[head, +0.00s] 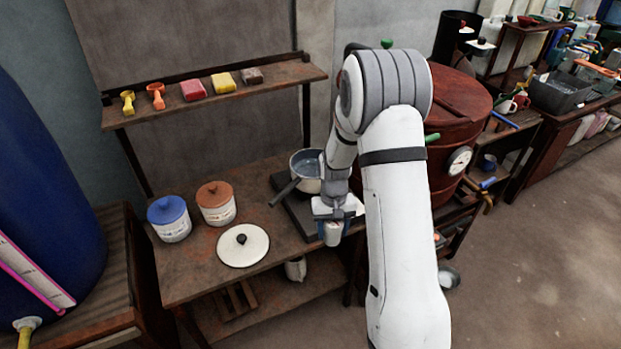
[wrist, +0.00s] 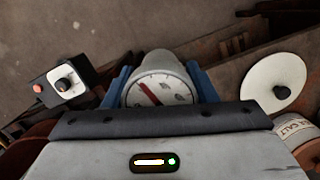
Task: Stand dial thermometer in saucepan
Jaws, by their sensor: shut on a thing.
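The saucepan (head: 308,186) is a pale pot with a dark handle pointing to the lower left. It stands on a dark hot plate (head: 301,217) on the bench. My gripper (head: 333,218) is at the bench's front right side, nearer to me than the saucepan and apart from it. It is shut on the dial thermometer (head: 333,236), of which a pale rounded part shows below the jaws. In the wrist view the thermometer (wrist: 165,91) sits between two blue fingers, its white dial with a red needle facing the camera. Its lower end is hidden.
A white lid (head: 243,252) with a black knob lies flat on the bench. Blue-lidded (head: 170,219) and brown-lidded (head: 216,203) jars stand behind it. A shelf (head: 285,79) with small items hangs above. A red vat (head: 468,100) stands to the right. A control box (wrist: 66,84) shows in the wrist view.

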